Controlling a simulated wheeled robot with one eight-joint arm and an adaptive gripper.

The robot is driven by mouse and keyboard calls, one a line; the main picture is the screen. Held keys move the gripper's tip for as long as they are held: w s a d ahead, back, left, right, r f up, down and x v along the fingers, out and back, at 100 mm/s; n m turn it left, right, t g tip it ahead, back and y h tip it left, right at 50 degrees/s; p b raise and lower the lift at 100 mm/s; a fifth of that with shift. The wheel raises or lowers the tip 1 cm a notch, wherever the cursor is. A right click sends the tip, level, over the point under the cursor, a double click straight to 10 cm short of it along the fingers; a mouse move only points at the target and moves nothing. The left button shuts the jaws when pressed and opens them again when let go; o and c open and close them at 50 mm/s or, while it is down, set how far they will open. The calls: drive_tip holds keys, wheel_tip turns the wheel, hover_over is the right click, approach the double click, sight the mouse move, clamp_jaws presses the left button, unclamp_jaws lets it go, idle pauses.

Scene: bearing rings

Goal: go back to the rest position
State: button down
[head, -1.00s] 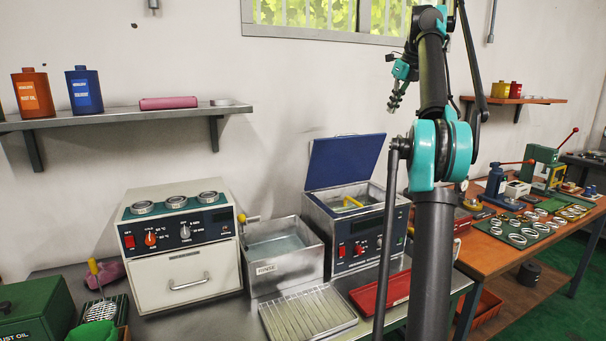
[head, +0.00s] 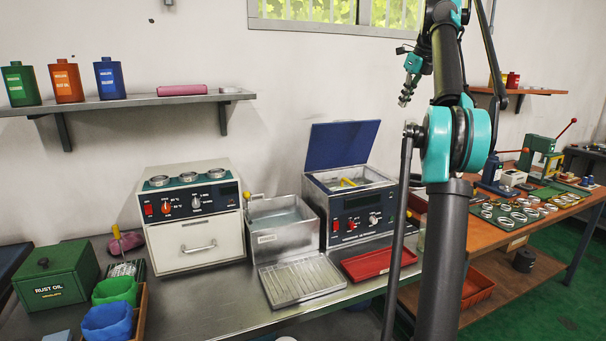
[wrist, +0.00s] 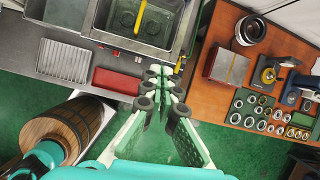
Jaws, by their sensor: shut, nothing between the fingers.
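My gripper (head: 405,97) hangs in the air in front of the wall, to the right of the wall shelf and above the blue-lidded bath. It is shut and holds nothing. In the wrist view my gripper (wrist: 160,88) points down over the front edge of the steel bench, with its fingertips close together and bare green floor below. My arm's upright column stands at the right of the head view and hides part of the bench behind it.
The steel bench (head: 215,318) holds a white oven (head: 192,235) with rings on top, a rinse tank (head: 285,230), an open blue-lidded bath (head: 350,205) and a red tray (head: 375,264). An orange bench (head: 520,228) with rings stands right. A wooden barrel (wrist: 65,130) stands on the floor.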

drive_tip(key=s+a+f+n, duration=0.3)
drive_tip(key=f+n, duration=0.2)
drive_tip(key=f, duration=0.2)
drive_tip(key=s+a+f+n+h, duration=0.1)
drive_tip(key=s+a+f+n, duration=0.3)
drive_tip(key=f, duration=0.4)
drive_tip(key=s+a+f+n, duration=0.2)
drive_tip(key=s+f+n, duration=0.1)
drive_tip(key=f+n, duration=0.35)
drive_tip(key=s+a+f+n, duration=0.3)
drive_tip(key=s+f+n, duration=0.4)
drive_tip(key=s+f, duration=0.85)
drive_tip(key=s+a+f+n, duration=0.3)
drive_tip(key=s+f+n, duration=0.5)
drive_tip(key=s+f, duration=0.7)
drive_tip(key=w+d+r+m+t+h, duration=0.1)
drive_tip(key=w+d+r+t, duration=0.15)
drive_tip(key=w+r, duration=0.4)
drive_tip(key=w+d+r+m+t+h, duration=0.1)
drive_tip(key=w+d+r+t+h, duration=0.15)
drive_tip(key=w, duration=0.65)
drive_tip(key=n+t+y, duration=0.7)
drive_tip(key=t+y, duration=0.4)
approach(320, 125)
drive_tip(key=shift+m, duration=0.35)
drive_tip(key=x, duration=0.7)
